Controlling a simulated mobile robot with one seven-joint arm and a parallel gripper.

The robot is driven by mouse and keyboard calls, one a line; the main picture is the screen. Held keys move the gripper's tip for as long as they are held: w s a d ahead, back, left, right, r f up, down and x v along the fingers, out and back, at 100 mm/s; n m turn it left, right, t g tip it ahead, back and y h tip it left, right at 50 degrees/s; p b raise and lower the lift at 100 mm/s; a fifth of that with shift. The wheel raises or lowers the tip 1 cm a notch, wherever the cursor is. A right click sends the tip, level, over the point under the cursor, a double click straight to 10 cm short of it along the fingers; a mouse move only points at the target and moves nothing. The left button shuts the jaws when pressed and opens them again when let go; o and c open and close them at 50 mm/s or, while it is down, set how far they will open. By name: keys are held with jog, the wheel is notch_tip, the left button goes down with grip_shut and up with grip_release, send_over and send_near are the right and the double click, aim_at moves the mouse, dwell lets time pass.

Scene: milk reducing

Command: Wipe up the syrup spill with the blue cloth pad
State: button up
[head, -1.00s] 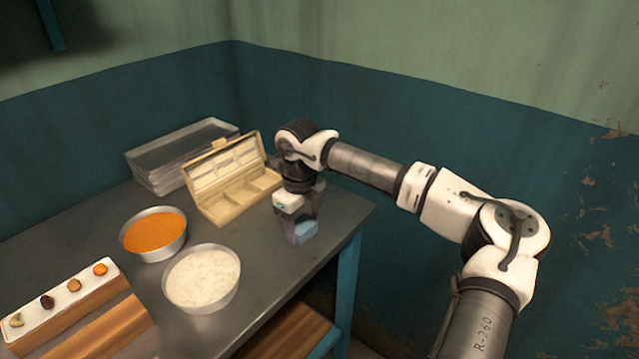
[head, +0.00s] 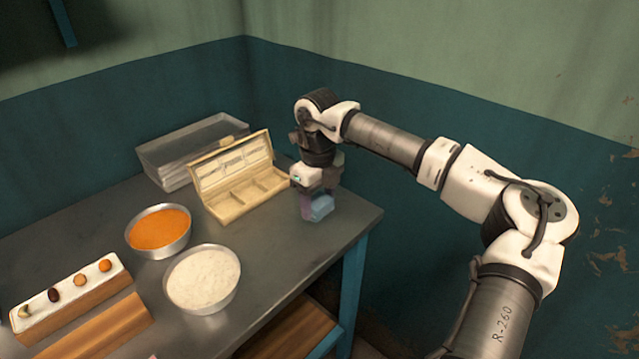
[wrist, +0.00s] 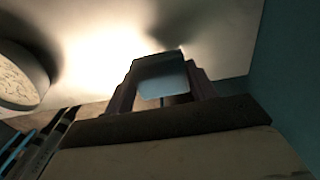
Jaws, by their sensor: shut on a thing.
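My gripper (head: 312,205) points down over the right end of the dark table (head: 265,250), between the open box and the table's right edge. It is shut on the blue cloth pad (head: 322,209), which shows as a small pale-blue block at the fingertips. In the wrist view the pad (wrist: 163,80) sits between the two fingers, near the tabletop. I cannot tell whether it touches the table. I cannot make out a syrup spill; a dark patch beyond the pad in the wrist view may be only shadow.
An open cream compartment box (head: 236,202) stands just left of my gripper, with a clear stacked tray (head: 165,160) behind. A bowl of orange food (head: 158,232) and a bowl of white food (head: 202,280) stand left. A board with small items (head: 70,297) lies front left.

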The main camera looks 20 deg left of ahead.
jog(key=shift+r+p, duration=0.55)
jog(key=shift+r, duration=0.9)
jog(key=shift+s+f, duration=0.1)
